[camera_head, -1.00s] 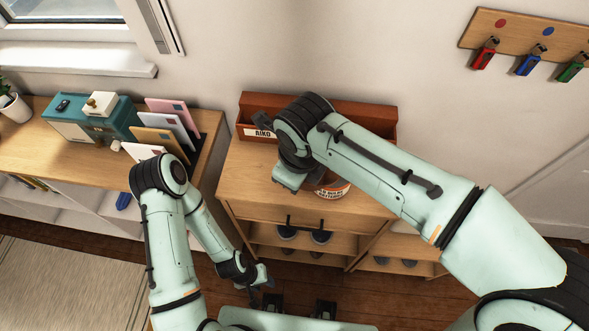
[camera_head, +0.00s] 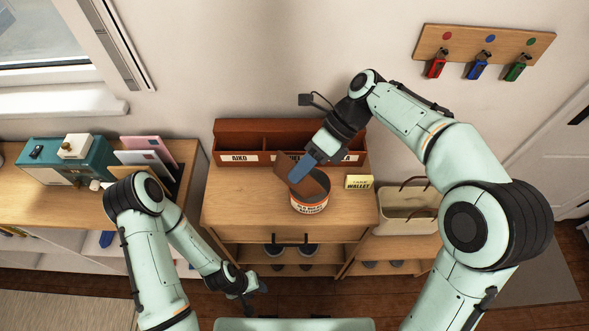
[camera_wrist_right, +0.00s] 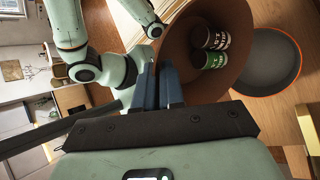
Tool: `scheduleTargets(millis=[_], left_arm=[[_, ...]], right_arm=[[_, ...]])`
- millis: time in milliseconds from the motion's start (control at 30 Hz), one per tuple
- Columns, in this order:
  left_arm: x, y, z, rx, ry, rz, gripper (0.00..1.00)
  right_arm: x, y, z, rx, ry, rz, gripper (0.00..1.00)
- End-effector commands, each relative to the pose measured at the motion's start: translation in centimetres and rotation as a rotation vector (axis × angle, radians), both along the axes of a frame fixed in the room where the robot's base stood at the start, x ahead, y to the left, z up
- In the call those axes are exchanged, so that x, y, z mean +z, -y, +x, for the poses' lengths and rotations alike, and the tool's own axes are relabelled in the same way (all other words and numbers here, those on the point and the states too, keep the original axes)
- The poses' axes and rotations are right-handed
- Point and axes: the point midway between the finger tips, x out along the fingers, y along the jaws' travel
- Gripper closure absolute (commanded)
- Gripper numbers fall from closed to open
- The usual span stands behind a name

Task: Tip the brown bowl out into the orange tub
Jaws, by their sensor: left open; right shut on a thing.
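My right gripper (camera_head: 302,167) is shut on the rim of the brown bowl (camera_head: 283,168), above the orange tub. The bowl is tilted, and its inside (camera_wrist_right: 182,48) shows in the right wrist view. Two labelled cylinders, one dark (camera_wrist_right: 215,38) and one green (camera_wrist_right: 214,60), lie inside the bowl. The orange tub (camera_head: 309,208) stands on the wooden cabinet, with a white label and orange lettering. Its orange rim and dark inside (camera_wrist_right: 262,62) show beside the bowl in the right wrist view; I see nothing in it. My left gripper (camera_head: 256,290) is open and empty, low in front of the cabinet.
A reddish-brown divided box (camera_head: 233,136) with name labels stands behind the tub. A yellow wallet sign (camera_head: 359,182) is to its right. A cream basket (camera_head: 408,220) is right of the cabinet (camera_head: 235,205). Letters and a teal box (camera_head: 85,160) sit on the left shelf.

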Motion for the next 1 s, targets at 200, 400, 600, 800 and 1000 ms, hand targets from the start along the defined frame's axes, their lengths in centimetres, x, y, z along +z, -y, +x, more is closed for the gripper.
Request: scheduleTargets(millis=[200,400,600,800,1000], left_arm=[[1.8,0.0,2.0,0.000,0.022,0.000,0.57],[2.9,0.0,3.6,0.000,0.040,0.000,0.57],[2.6,0.0,3.0,0.000,0.035,0.000,0.57],[2.5,0.0,3.0,0.000,0.034,-0.001,0.57],[2.6,0.0,3.0,0.000,0.035,0.000,0.57]], right_arm=[[0.3,0.8,1.0,-0.003,-0.062,0.066,1.00],[0.2,1.9,2.1,-0.004,-0.145,0.147,1.00],[-0.2,3.3,3.3,-0.004,-0.256,0.256,1.00],[-0.2,4.3,4.3,-0.003,-0.342,0.342,1.00],[-0.1,4.8,4.9,0.000,-0.383,0.385,1.00]])
